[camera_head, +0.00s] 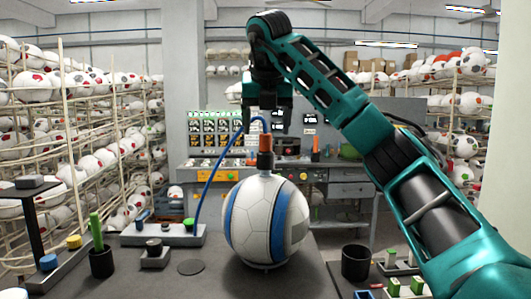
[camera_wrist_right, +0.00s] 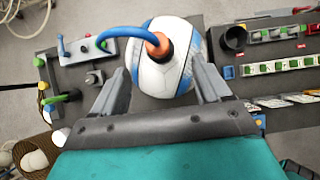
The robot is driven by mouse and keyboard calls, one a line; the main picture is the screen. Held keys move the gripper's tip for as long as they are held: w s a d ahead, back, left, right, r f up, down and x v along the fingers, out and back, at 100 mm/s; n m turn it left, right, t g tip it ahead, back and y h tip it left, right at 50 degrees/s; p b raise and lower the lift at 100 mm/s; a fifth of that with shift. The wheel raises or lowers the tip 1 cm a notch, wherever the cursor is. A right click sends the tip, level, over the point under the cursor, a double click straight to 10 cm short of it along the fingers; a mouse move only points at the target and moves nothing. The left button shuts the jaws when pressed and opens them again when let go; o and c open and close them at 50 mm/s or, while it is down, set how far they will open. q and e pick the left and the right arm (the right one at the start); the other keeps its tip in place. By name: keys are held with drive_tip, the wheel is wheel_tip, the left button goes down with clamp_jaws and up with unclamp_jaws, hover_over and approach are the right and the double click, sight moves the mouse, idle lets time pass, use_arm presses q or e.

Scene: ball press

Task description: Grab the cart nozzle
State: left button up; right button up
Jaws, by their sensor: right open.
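The nozzle (camera_head: 265,152) is an orange and dark piece standing on top of a white and blue ball (camera_head: 266,222). A blue hose (camera_head: 208,185) arches from it down to the left. My right gripper (camera_head: 267,113) is above the nozzle with its fingers pointing down. In the right wrist view the gripper (camera_wrist_right: 157,85) is open, its two fingers spread wide. The orange nozzle (camera_wrist_right: 158,46) shows beyond the gap between them, apart from both fingers. The ball (camera_wrist_right: 160,75) lies below it. My left gripper is not in view.
The ball rests on a dark table (camera_head: 215,282). A black cup with green sticks (camera_head: 101,262) and a grey control block (camera_head: 165,235) stand at left. An empty black cup (camera_head: 356,262) stands at right. Racks of balls (camera_head: 100,160) line the left side.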

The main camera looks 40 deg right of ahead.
sight(266, 138)
drive_tip(key=x, duration=0.8)
drive_tip(key=shift+w+d+r, duration=0.15)
drive_tip(key=shift+r, duration=0.1)
drive_tip(key=c, duration=1.3)
